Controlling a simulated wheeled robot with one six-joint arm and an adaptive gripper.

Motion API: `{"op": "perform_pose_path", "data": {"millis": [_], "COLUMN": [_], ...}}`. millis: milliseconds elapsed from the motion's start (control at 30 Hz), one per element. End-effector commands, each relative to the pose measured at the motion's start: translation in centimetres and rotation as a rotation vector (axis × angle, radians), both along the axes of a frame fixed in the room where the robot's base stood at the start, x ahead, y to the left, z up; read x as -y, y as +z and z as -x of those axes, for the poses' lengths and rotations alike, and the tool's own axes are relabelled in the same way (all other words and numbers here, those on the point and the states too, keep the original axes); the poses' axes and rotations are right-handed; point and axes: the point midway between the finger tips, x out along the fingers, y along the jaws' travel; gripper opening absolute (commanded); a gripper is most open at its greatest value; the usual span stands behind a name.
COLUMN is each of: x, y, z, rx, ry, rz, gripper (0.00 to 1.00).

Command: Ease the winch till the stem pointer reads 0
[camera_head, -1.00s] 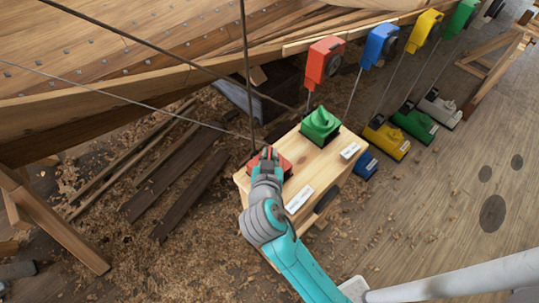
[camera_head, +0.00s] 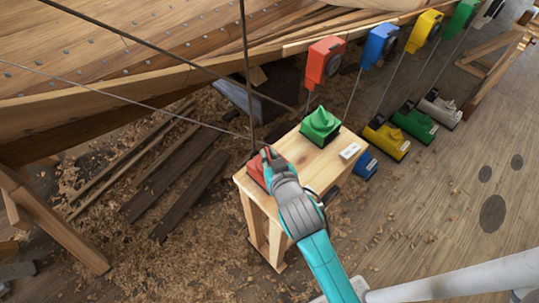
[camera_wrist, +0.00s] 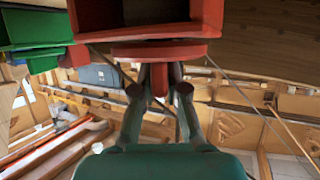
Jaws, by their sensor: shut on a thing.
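The red winch (camera_head: 255,172) sits on the near left corner of a wooden stand (camera_head: 318,163), partly hidden by my gripper. My gripper (camera_head: 266,154) is at this winch, with the arm reaching up from the lower right. In the wrist view the red winch's body (camera_wrist: 145,15) fills the upper middle, with a round red disc (camera_wrist: 125,52) under it. My gripper (camera_wrist: 161,88) is shut on a short red handle (camera_wrist: 159,78) that sticks out from the disc, between the two dark fingertips. I cannot make out a stem pointer or its reading in either view.
Dark ropes (camera_head: 246,70) run close by the red winch. Coloured boxes hang along the hull rail, and more winches stand on the floor at right.

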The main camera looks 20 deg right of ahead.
Motion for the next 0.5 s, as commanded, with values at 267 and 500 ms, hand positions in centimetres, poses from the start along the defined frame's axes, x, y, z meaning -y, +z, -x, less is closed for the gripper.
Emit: {"op": "perform_pose_path", "data": {"millis": [267, 500], "x": [-0.05, -0.03], "y": [0.08, 0.02], "z": [-0.05, -0.02], "rx": [0.002, 0.001], "ry": [0.001, 0.000], "rz": [0.000, -0.001], "gripper": [0.22, 0.38]}}
